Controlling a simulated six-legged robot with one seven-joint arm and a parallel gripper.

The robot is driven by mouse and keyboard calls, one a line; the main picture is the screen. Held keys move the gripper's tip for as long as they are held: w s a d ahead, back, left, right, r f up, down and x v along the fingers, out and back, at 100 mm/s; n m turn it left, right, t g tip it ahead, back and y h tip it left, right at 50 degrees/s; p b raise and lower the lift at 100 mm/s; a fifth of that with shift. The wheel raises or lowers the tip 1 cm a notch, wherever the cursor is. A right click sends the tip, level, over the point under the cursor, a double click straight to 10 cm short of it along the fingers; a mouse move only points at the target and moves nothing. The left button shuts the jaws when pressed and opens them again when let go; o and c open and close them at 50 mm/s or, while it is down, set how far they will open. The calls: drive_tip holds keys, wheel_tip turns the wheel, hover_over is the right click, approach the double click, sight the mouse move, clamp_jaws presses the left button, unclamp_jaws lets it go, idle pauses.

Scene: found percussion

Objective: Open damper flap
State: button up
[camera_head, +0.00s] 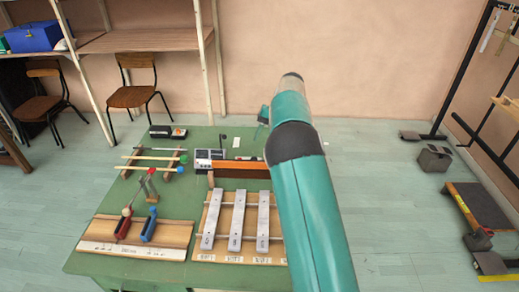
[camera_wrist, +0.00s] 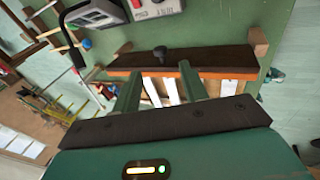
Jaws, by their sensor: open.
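The damper flap appears to be the dark brown board with an orange edge (camera_wrist: 215,60) in the wrist view, with a small black knob (camera_wrist: 159,52) at its middle. The same orange bar and board (camera_head: 240,169) lie across the green table in the head view, partly behind my arm. The flap looks down; its exact angle is hard to tell. My gripper (camera_wrist: 160,70) is open and empty, one finger on each side of the knob's line. The tips look just short of the knob; I cannot tell if they touch the flap. In the head view my arm hides the gripper.
The green table (camera_head: 103,238) carries a rack of metal bars (camera_head: 235,222), a wooden tray with red and blue handled tools (camera_head: 175,235), mallets (camera_head: 152,158) and a grey device with dials (camera_head: 208,157). That device (camera_wrist: 100,14) stands close to the flap in the wrist view.

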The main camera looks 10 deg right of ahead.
drive_tip(key=v, duration=0.5)
drive_tip(key=shift+d+r, duration=0.15)
drive_tip(key=shift+r, duration=0.15)
